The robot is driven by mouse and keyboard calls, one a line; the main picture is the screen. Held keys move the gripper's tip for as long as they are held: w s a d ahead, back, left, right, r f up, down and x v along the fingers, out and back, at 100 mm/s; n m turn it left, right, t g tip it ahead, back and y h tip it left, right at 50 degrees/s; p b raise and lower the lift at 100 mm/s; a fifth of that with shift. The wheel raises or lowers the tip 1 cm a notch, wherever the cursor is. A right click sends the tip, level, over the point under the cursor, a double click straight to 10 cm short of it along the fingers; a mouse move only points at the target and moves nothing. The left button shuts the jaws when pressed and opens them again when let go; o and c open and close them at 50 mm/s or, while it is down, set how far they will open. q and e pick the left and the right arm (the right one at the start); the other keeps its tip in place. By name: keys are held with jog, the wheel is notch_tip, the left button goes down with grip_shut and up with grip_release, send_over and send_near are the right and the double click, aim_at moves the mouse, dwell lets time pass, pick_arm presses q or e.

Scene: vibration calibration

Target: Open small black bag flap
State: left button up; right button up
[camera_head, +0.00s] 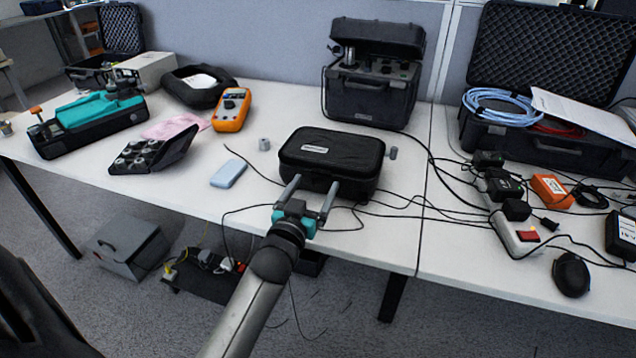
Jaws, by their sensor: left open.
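The small black bag (330,152) sits on the white table in the middle of the view. It is a rounded dark case with a small pale label on top, and its flap looks closed. My left gripper (311,188) is at the bag's front side, with its two grey fingers spread apart and pointing at it. The fingertips overlap the bag's lower front edge in the picture; I cannot tell whether they touch it. Nothing shows between the fingers. My right gripper is not in view.
A light blue box (229,174) and an orange multimeter (231,110) lie left of the bag. Small metal cylinders (264,144) stand close beside it. Black cables (400,208) run across the table to its right. A black instrument case (374,95) stands behind.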

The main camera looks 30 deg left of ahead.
aim_at(323, 170)
pick_arm(q)
jog(key=shift+b+x, duration=0.4)
jog(key=shift+x, duration=1.2)
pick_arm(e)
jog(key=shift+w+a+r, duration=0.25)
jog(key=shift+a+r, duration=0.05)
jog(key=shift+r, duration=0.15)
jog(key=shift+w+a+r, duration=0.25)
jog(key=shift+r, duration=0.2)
pick_arm(q)
jog(key=shift+c, duration=0.2)
grip_shut()
